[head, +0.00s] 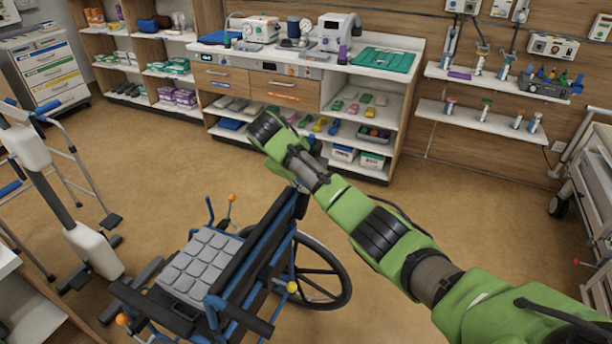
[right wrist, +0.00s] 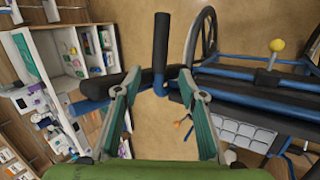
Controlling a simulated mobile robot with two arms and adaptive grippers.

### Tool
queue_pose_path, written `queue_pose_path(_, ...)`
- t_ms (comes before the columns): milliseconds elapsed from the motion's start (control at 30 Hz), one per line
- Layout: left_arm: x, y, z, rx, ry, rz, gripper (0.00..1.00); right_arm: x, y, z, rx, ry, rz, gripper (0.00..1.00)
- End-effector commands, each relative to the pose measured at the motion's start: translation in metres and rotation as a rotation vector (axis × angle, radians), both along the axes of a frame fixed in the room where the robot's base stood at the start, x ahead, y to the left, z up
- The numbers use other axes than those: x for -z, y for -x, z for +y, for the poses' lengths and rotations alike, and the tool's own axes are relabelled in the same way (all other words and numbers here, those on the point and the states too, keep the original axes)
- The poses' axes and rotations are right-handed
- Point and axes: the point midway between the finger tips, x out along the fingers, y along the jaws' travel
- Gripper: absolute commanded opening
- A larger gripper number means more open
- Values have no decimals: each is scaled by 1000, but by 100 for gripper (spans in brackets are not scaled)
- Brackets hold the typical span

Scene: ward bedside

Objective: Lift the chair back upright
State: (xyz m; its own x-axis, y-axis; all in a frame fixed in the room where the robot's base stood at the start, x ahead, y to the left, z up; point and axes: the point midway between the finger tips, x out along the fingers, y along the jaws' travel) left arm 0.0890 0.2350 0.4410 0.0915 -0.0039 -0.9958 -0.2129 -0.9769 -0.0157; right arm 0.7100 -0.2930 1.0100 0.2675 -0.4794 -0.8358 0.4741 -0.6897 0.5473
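A wheelchair with blue tubes and black parts stands on the floor at the lower middle of the head view. Its grey padded seat (head: 203,266) faces up, and its black and blue backrest (head: 262,248) rises at the seat's right side; its exact tilt is hard to tell. In the right wrist view the seat (right wrist: 240,135) lies at the lower right. My right gripper (right wrist: 159,76) is open, with its green fingers on either side of a black push handle (right wrist: 161,45), gaps showing. In the head view my arm hides the fingers. My left gripper is not in view.
A counter (head: 390,75) with devices and open shelves stands at the back. A white-padded frame (head: 95,250) and a walker (head: 75,160) stand left of the chair. A bed or cart (head: 590,185) is at the right edge. The floor around the chair's right side is clear.

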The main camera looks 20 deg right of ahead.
Motion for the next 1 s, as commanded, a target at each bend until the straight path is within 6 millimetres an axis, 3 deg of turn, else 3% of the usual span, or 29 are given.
queue_pose_path(400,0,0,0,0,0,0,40,-9,3,5,0,0,0,38)
queue_pose_path(467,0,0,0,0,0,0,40,-7,3,5,0,-2,1,22)
queue_pose_path(533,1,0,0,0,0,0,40,6,5,6,-2,-9,6,4)
queue_pose_path(567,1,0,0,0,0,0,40,16,7,6,-3,-16,10,0)
queue_pose_path(667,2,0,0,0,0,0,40,73,16,11,-12,-58,24,0)
queue_pose_path(767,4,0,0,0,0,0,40,158,40,18,-16,-127,38,0)
queue_pose_path(800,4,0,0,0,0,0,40,194,54,22,-14,-159,41,0)
queue_pose_path(900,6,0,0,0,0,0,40,276,95,31,0,-237,46,0)
queue_pose_path(1000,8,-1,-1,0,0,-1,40,344,141,41,24,-312,45,0)
